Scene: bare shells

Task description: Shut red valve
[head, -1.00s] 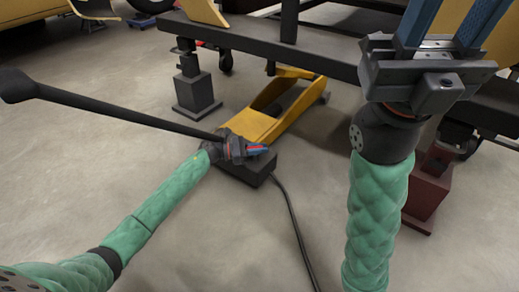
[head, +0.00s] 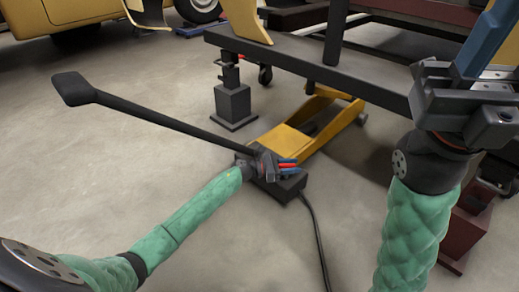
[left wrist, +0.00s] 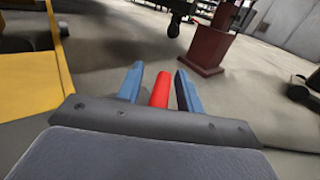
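The red valve shows as a short red bar (left wrist: 160,90) between the two blue fingers of my left gripper (left wrist: 159,86) in the left wrist view. Narrow gaps show on both sides of it, so the fingers are around it and look open. In the head view the left gripper (head: 287,166) is low at the rear end of a yellow floor jack (head: 297,137), with red between its blue fingers. The valve's base is hidden. My right gripper (head: 503,55) is at the upper right edge, open and empty, its fingertips cut off.
The jack's long black handle (head: 150,115) slants up left from beside my left gripper. A black box (head: 283,186) with a cable lies at the jack's end. A dark frame beam (head: 310,70) on a grey stand (head: 233,105) is above. A red stand (head: 467,225) is right. Floor at left is clear.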

